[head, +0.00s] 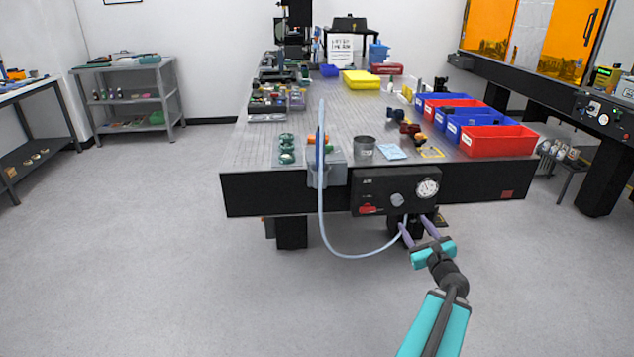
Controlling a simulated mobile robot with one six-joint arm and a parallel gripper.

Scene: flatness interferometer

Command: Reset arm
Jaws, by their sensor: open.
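My gripper (418,232) is in the lower right of the head view, at the end of my teal and dark arm. Its two purple fingers are spread apart, and nothing shows between them. It is in front of the near edge of the optical table (222,160), below the black AIR panel (370,193) with its gauge and red lever. Part of a light blue hose loop (345,255) hangs to the left of the fingers; whether it touches them I cannot tell.
Red and blue bins (497,141) line the table's right edge. A metal cup (364,147) and green round parts (287,150) stand near the front. A shelf (128,98) is at the back left, a second bench (545,85) at the right. The floor (170,270) at the left is clear.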

